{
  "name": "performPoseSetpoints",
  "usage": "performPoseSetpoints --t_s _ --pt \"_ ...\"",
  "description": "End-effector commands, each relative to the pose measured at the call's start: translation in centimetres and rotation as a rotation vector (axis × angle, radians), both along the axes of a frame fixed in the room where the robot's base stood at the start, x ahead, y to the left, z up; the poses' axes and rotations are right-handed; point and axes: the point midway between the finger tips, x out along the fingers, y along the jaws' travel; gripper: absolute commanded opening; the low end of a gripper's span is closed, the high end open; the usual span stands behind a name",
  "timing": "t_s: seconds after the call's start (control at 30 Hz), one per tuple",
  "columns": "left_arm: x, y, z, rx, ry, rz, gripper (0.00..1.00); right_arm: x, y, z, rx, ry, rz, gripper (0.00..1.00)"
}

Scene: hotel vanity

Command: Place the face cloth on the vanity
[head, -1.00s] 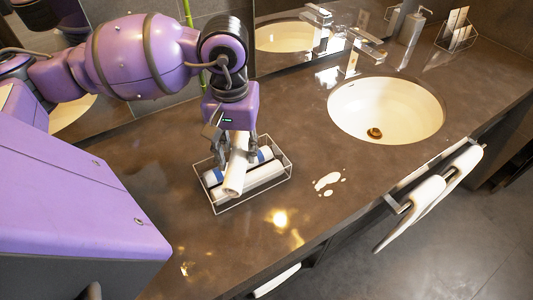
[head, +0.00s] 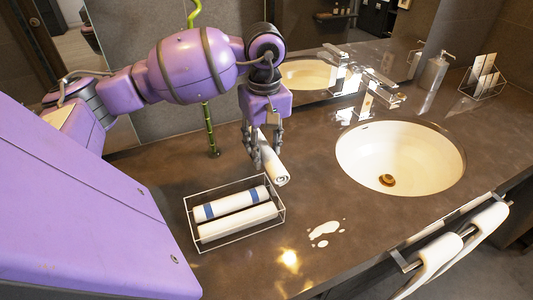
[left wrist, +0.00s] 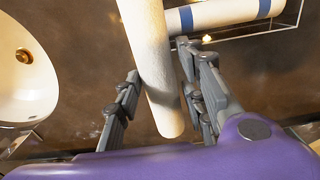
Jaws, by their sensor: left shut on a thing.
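My left gripper (head: 262,150) is shut on a rolled white face cloth (head: 272,165). It holds the cloth tilted above the dark vanity top (head: 310,192), between the wire tray and the sink. In the left wrist view the cloth (left wrist: 154,70) passes between the two grey fingers (left wrist: 165,105). A wire tray (head: 284,222) on the vanity holds two more rolls: a white one with blue bands (head: 230,204) and a plain white one (head: 238,222). My right gripper is not in view.
A round white sink (head: 400,150) with a tap (head: 375,92) is to the right. A white puddle (head: 325,232) lies on the counter right of the tray. A green bamboo stalk (head: 209,130) stands behind. White towels (head: 440,255) hang on a front rail. Counter between tray and sink is mostly clear.

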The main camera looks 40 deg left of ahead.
Motion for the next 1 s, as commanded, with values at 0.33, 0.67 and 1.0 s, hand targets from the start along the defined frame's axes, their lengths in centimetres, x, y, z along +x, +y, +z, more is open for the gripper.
performPoseSetpoints --t_s 0.33,0.67,1.0 --pt "4.2 1.9 -5.2 -0.002 0.0 0.0 0.15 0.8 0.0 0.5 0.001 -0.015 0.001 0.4" --pt "4.9 2.2 -8.2 -0.002 0.002 -0.002 0.15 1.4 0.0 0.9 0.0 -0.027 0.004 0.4" --pt "5.0 2.3 -9.2 0.001 0.0 -0.003 0.15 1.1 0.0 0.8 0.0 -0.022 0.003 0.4"
